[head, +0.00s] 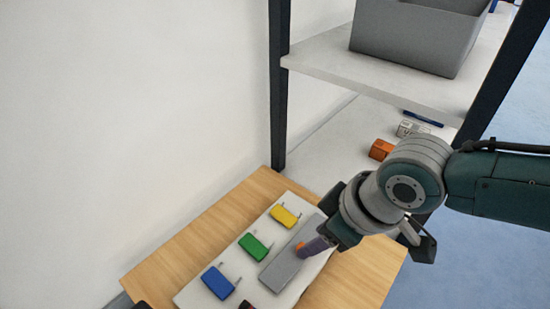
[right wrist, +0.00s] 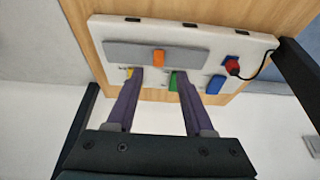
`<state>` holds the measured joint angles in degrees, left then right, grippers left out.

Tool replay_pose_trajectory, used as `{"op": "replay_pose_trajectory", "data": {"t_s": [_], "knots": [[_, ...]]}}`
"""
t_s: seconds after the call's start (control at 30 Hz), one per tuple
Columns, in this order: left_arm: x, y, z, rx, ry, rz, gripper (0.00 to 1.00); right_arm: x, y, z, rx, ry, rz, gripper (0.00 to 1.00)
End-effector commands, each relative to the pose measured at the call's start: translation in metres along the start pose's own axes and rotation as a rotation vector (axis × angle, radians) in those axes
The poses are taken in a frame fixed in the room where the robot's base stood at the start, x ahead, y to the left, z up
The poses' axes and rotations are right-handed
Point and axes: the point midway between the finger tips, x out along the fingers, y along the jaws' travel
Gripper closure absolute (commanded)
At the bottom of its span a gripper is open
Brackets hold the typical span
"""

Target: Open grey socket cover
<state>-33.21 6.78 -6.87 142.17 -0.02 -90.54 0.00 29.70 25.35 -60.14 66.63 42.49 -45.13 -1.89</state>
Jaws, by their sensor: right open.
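The grey socket cover (head: 287,266) is a long flat bar lying down on a white panel (head: 190,297). It carries a small orange tab (right wrist: 158,57) on its edge. My right gripper (head: 311,246) reaches in from the right, with its purple fingertips close above the cover by the tab. In the right wrist view my right gripper (right wrist: 156,72) is open, its fingers apart below the tab on either side of it. Nothing shows between the fingers, and I cannot tell whether they touch the panel.
Yellow (head: 285,216), green (head: 254,247) and blue (head: 218,282) blocks sit on the panel. A red plug (right wrist: 232,66) with a black cable is at the panel's end. The wooden table (head: 165,259) stands against a shelf (head: 375,80) holding a grey bin (head: 410,38). An orange block (head: 380,149) lies below.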

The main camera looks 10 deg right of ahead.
Motion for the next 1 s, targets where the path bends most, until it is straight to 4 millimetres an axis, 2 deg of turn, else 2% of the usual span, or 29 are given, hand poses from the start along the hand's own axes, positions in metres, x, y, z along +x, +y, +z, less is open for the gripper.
{"op": "replay_pose_trajectory", "data": {"t_s": [0.03,0.3,0.73,1.0], "knots": [[0.018,0.0,0.006,0.002,-0.001,-0.002,1.0,0.018,0.0,0.003,-0.001,0.001,0.001,0.47],[0.047,0.0,0.016,0.005,-0.002,-0.004,1.0,0.05,0.0,0.002,-0.001,0.001,0.0,0.47],[0.05,0.0,0.017,0.005,-0.003,-0.004,1.0,0.053,0.0,0.0,-0.001,0.0,0.001,0.47],[0.05,0.002,0.017,0.0,-0.002,0.0,1.0,0.053,0.0,0.0,0.0,0.0,0.0,0.78]]}}
